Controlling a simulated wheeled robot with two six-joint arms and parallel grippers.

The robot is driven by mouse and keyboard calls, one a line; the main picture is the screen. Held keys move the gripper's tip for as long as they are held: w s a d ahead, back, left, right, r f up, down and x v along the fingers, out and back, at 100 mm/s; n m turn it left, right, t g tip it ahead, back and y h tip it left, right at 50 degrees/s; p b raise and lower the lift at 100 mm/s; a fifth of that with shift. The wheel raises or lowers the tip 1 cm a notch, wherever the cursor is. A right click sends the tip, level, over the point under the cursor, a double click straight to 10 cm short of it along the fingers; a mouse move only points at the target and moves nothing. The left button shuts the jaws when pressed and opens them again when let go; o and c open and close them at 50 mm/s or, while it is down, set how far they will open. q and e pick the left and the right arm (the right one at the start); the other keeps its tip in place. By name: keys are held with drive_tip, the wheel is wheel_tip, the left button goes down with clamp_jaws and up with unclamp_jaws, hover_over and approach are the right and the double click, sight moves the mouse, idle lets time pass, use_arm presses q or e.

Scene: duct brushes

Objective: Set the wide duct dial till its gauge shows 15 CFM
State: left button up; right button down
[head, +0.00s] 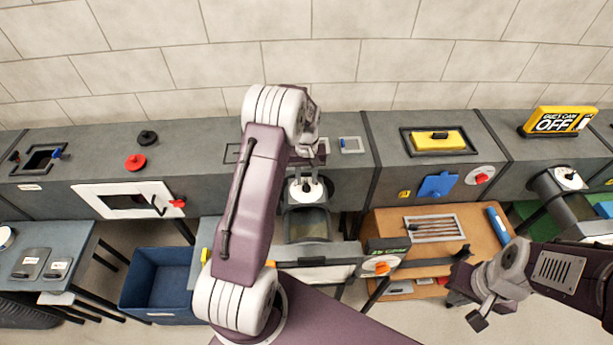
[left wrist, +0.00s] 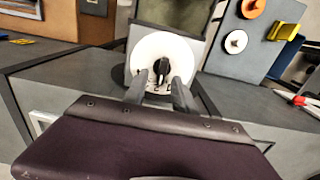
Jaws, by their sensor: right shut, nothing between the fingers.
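A white dial (head: 305,189) with a black knob sits on the grey duct in the middle of the head view. It also shows in the left wrist view (left wrist: 147,50), with its black knob (left wrist: 160,68) upright at the centre. My left gripper (left wrist: 159,88) is open, its two grey fingers spread just in front of the dial, one to each side of the knob. In the head view my own arm hides most of that gripper. A dark display with green characters (head: 388,248) stands lower right of the dial; its number is too small to read surely. My right gripper (head: 478,320) is shut and empty, lower right.
A second white dial (head: 567,179) is on the right duct. An orange knob (head: 381,266) sits below the display. A blue bin (head: 157,283) stands at the lower left. A yellow OFF sign (head: 558,121) stands at the back right.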

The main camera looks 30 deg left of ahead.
use_arm(q)
drive_tip(key=shift+s+d+f, duration=0.1)
drive_tip(key=shift+s+f, duration=0.05)
drive_tip(key=shift+s, duration=0.2)
drive_tip(key=shift+w+f, duration=0.1)
drive_tip(key=shift+w, duration=0.05)
drive_tip(key=shift+c, duration=0.3)
drive_tip(key=shift+w, duration=0.15)
clamp_jaws()
use_arm(e)
drive_tip(key=shift+s+r, duration=0.1)
drive_tip(key=shift+s, duration=0.05)
use_arm(q)
drive_tip(key=shift+a+n, duration=0.15)
drive_tip(key=shift+n, duration=1.25)
drive_tip(key=shift+a+n, duration=0.1)
drive_tip(key=shift+n, duration=1.3)
use_arm(e)
drive_tip(key=shift+r, duration=0.15)
